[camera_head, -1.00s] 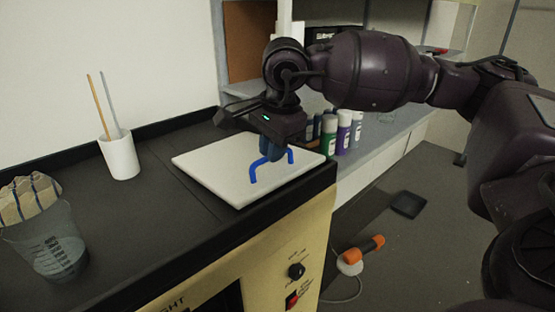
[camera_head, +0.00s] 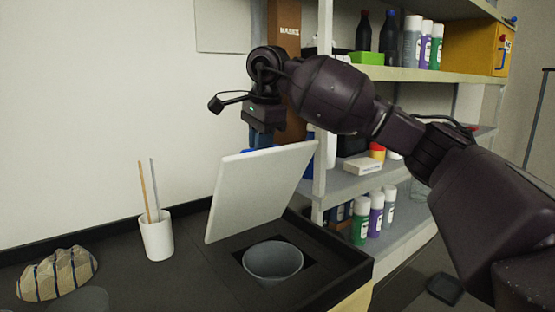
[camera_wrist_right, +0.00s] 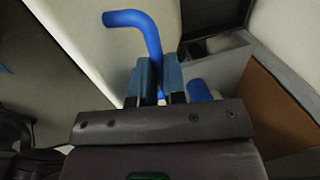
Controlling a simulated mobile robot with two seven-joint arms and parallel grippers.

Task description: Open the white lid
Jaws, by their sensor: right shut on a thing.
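The white lid (camera_head: 262,190) stands tilted steeply up from the dark counter, with its near face toward the head camera. Below it a round grey well (camera_head: 273,262) is uncovered. My right gripper (camera_head: 260,139) is behind the lid's upper edge, shut on the blue handle (camera_head: 246,151), which is mostly hidden by the lid in the head view. In the right wrist view, the fingers (camera_wrist_right: 160,80) close around the blue handle (camera_wrist_right: 140,25), and the lid's pale face (camera_wrist_right: 100,55) lies beside them. My left gripper is not in view.
A white cup (camera_head: 157,240) with two sticks stands left of the lid. A striped cloth-like item (camera_head: 57,274) lies at the far left. Shelves (camera_head: 400,165) with bottles and boxes stand behind and right of the lid.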

